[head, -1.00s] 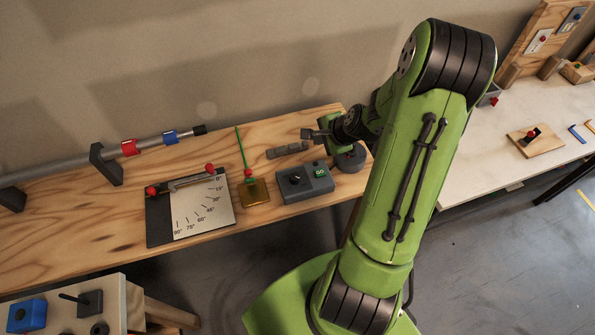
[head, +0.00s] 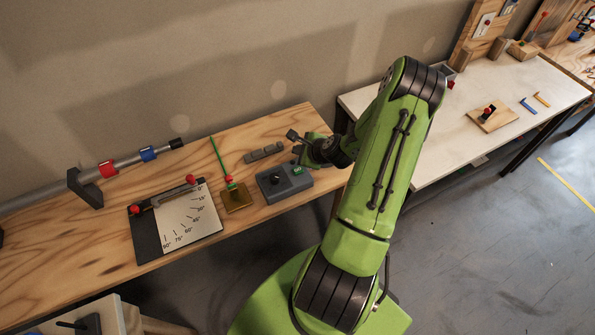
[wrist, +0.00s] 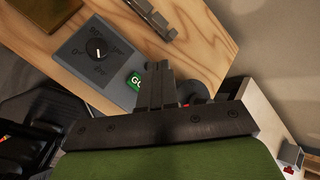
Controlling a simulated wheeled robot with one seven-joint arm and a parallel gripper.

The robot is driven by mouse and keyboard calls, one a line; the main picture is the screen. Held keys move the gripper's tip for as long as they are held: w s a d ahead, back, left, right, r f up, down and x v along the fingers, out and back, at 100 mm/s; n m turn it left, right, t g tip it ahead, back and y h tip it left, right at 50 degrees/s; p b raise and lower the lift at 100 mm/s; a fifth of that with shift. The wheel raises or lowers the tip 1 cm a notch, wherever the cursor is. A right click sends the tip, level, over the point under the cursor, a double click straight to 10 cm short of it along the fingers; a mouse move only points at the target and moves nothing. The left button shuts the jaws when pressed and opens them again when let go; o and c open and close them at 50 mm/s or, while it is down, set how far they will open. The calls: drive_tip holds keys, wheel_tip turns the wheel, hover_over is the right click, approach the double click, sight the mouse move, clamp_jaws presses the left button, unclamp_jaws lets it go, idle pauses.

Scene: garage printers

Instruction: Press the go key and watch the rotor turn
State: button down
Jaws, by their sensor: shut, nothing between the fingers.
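The grey control box (head: 284,182) sits near the right end of the wooden bench. Its black knob (wrist: 97,47) and green GO key (wrist: 134,82) show in the wrist view. My gripper (head: 299,158) is shut and empty, close above the key side of the box. In the wrist view its fingertips (wrist: 156,70) overlap the right edge of the GO key; I cannot tell whether they touch it. A round dark grey piece (wrist: 199,88), perhaps the rotor, shows partly behind the fingers. My gripper and arm hide it in the head view.
A grey stepped block (head: 265,152) lies behind the box. Left of it stand a brass plate with a green rod (head: 238,199) and an angle-scale board (head: 192,218). A rail with red and blue clamps (head: 130,163) runs along the back. A pale bench (head: 450,135) stands right.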

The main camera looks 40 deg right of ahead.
sight(299, 172)
wheel_tip(299, 172, down, 7)
drive_tip(key=b, duration=0.4)
drive_tip(key=shift+b, duration=0.4)
idle(1.3)
drive_tip(key=shift+f+b, duration=0.4)
drive_tip(key=shift+f, duration=0.05)
